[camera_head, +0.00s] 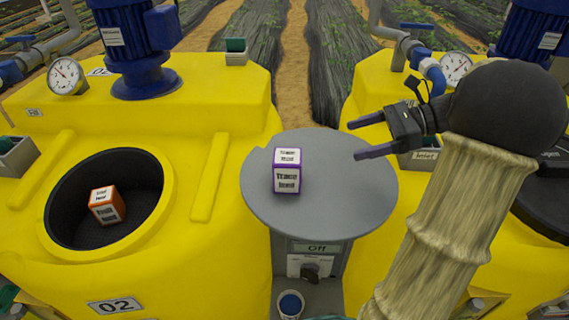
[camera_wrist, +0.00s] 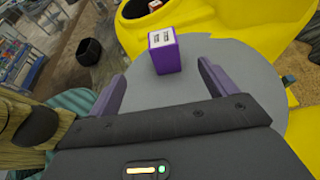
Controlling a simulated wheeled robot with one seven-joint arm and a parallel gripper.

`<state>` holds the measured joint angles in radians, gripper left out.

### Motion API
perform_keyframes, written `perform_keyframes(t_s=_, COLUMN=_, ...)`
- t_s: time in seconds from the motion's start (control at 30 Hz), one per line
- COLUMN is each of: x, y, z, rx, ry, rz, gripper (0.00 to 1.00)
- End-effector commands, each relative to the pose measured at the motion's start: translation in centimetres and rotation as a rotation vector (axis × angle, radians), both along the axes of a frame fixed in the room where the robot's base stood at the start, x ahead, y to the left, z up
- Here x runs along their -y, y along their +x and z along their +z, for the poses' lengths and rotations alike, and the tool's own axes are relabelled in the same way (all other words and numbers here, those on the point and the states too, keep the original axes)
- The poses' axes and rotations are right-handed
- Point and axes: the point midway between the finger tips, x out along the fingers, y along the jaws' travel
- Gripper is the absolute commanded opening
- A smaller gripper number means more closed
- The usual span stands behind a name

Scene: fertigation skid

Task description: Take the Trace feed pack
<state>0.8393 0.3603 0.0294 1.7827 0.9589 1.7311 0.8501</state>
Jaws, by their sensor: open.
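The Trace feed pack (camera_head: 287,171), a small purple box with white labels, stands upright on the round grey table top, left of its middle. The pack also shows in the wrist view (camera_wrist: 165,53), ahead of the fingers and between their lines. My gripper (camera_head: 362,137) is open and empty, to the right of the pack and apart from it. Its two purple fingers (camera_wrist: 167,92) point toward the pack in the wrist view. Nothing hides the pack.
The grey round table (camera_head: 340,200) is otherwise clear. Yellow tanks (camera_head: 230,100) flank it. An orange-edged pack (camera_head: 106,205) sits inside the left tank's dark opening (camera_head: 65,215). A switch panel marked Off (camera_head: 312,262) and a blue-topped cup (camera_head: 290,304) are below the table.

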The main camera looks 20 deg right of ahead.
Motion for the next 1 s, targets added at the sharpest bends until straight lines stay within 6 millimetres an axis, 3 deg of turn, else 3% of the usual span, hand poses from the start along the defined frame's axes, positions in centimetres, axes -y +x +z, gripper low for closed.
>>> perform_keyframes(t_s=0.37, x=-0.6, y=0.2, z=-0.1, rx=0.001, ry=0.000, rz=0.001, gripper=0.85)
perform_keyframes(t_s=1.0, x=-9.9, y=3.2, z=-4.1, rx=-0.002, ry=0.002, rz=0.003, gripper=0.85)
